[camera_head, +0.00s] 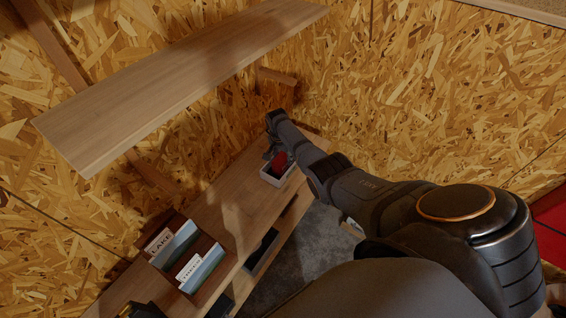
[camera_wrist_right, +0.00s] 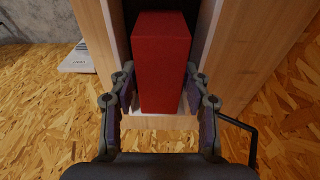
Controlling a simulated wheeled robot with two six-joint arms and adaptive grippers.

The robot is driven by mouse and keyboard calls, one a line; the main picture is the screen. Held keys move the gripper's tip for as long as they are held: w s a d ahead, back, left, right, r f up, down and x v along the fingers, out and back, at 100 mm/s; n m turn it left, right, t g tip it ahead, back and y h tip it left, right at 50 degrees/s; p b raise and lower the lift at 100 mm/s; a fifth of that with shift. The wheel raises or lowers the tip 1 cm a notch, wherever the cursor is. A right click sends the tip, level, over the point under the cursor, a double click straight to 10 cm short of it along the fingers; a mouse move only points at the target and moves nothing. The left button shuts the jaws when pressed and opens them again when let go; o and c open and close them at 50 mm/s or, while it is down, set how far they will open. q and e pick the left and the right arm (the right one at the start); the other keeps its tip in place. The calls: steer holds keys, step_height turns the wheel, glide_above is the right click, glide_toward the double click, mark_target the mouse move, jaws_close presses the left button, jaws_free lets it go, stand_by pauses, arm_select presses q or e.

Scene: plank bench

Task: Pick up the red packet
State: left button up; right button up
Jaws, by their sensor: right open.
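The red packet (camera_head: 279,160) stands in a small white open tray (camera_head: 271,179) at the far end of the wooden bench. In the right wrist view the packet (camera_wrist_right: 162,60) is an upright red block between the fingers of my right gripper (camera_wrist_right: 161,88). The fingers are open, one on each side of it, with a visible gap on both sides. In the head view my right gripper (camera_head: 272,147) is small, dark and partly merged with the arm. A dark shape at the bottom left edge may be part of my left gripper, mostly cut off.
A wooden shelf (camera_head: 165,82) hangs above the bench (camera_head: 225,205). A brown divided box (camera_head: 212,247) with labelled cards stands nearer on the bench. Dark bins sit below the bench top. Chipboard walls close off the back and right. The bench between box and tray is clear.

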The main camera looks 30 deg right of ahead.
mark_target(284, 155)
stand_by(0.3)
steer(key=shift+f, duration=0.25)
stand_by(0.4)
steer(key=c, duration=0.9)
steer(key=shift+r, duration=0.45)
step_height(284, 155, up, 3)
steer(key=shift+r+p, duration=0.2)
steer(key=shift+p, duration=0.5)
steer(key=s+a+r, duration=0.2)
steer(key=s+r, duration=0.7)
steer(key=s, duration=0.5)
steer(key=shift+r+b, duration=0.15)
steer(key=shift+b, duration=0.3)
